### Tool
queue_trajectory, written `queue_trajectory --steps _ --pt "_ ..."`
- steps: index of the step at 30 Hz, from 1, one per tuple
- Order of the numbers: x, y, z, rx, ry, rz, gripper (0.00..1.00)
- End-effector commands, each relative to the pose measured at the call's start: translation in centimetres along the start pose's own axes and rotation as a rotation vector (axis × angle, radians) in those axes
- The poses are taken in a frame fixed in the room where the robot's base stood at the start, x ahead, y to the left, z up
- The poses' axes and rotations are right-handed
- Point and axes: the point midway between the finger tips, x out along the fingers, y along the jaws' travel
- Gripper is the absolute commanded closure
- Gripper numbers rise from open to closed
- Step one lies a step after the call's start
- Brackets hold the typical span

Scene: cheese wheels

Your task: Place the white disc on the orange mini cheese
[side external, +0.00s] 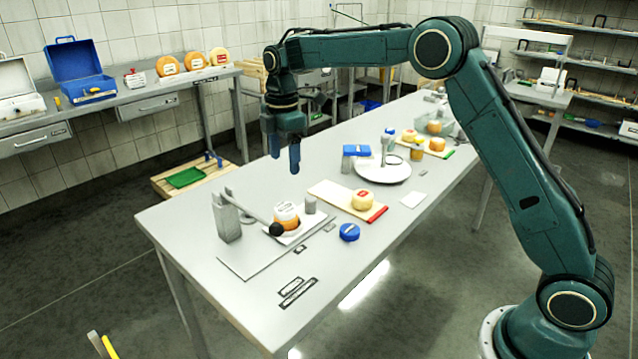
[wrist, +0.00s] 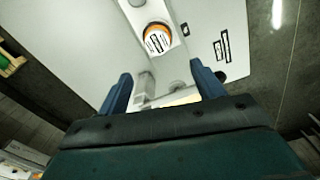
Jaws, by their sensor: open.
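My gripper (side external: 285,163) is open and empty, pointing down above the table, up and behind the weighing board in the side view. In the wrist view its blue fingers (wrist: 161,87) are spread apart. The orange mini cheese (side external: 288,226) stands on a small pale board near the table's front left. A white, printed round piece (side external: 286,211) sits on top of it, apparently the white disc; whether it is a separate piece is hard to tell. The wrist view shows the orange rim (wrist: 153,24) around a white printed face (wrist: 158,41), ahead of the fingers.
A grey post with a black-knobbed lever (side external: 228,218) stands left of the cheese. A small grey cylinder (side external: 310,205) is beside it. A yellow cheese (side external: 362,199) lies on a red-edged board, near a blue round piece (side external: 349,232). A round white plate (side external: 383,174) is farther back.

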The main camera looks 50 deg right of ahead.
Motion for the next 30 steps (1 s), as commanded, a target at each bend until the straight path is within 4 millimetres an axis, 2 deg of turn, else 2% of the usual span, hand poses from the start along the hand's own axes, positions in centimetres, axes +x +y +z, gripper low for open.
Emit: queue_trajectory --steps 8,15,24,30 --pt "-4.8 -4.0 1.1 0.169 0.021 0.062 0.33" --pt "-8.6 -9.0 2.4 0.359 0.055 0.123 0.33" --pt "-11.6 -16.0 4.2 0.595 0.114 0.190 0.33" --pt "-12.3 -20.9 5.4 0.750 0.162 0.228 0.33"
